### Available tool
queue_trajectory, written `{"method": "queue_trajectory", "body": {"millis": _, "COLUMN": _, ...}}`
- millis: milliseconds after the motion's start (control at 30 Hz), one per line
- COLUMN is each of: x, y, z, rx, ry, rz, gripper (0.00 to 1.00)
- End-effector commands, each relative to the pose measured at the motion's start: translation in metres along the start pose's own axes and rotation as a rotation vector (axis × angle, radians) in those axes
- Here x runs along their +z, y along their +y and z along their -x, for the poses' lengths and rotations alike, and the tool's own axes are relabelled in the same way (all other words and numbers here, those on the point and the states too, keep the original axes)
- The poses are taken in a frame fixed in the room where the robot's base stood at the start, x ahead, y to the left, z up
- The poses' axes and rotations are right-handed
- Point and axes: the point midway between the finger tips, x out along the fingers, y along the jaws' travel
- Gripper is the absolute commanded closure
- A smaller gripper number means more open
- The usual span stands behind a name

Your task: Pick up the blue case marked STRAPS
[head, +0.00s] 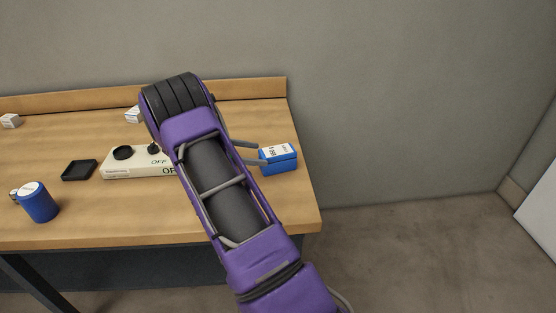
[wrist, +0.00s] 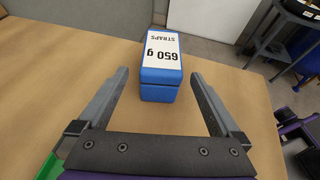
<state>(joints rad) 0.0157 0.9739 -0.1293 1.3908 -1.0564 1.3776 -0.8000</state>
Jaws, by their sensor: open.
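The blue case (head: 280,160) stands near the right end of the wooden table (head: 240,229). In the wrist view the blue case (wrist: 159,86) has a white label reading "650 g STRAPS", upside down. It sits between and just beyond the tips of my open gripper (wrist: 160,76). The jaws are apart from its sides, with a gap on each side. In the head view my gripper (head: 256,154) reaches toward the case from the left, and my arm hides part of the table.
A white unit (head: 135,171) marked OFF is left of my arm, partly hidden. A black tray (head: 79,170), a blue canister (head: 37,203) and small white boxes (head: 11,121) stand further left. A raised board (head: 250,91) runs along the table's back. The table's right edge is close to the case.

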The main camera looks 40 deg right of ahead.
Motion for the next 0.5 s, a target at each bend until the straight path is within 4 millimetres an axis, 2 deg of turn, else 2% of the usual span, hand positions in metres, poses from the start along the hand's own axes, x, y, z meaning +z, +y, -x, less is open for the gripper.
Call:
{"method": "queue_trajectory", "body": {"millis": 100, "x": 0.000, "y": -0.001, "z": -0.020, "rx": -0.002, "ry": 0.000, "rz": 0.000, "gripper": 0.00}}
{"method": "queue_trajectory", "body": {"millis": 367, "x": 0.000, "y": 0.000, "z": -0.035, "rx": 0.000, "ry": 0.000, "rz": -0.001, "gripper": 0.00}}
{"method": "queue_trajectory", "body": {"millis": 500, "x": -0.002, "y": -0.002, "z": -0.051, "rx": -0.002, "ry": 0.001, "rz": 0.000, "gripper": 0.00}}
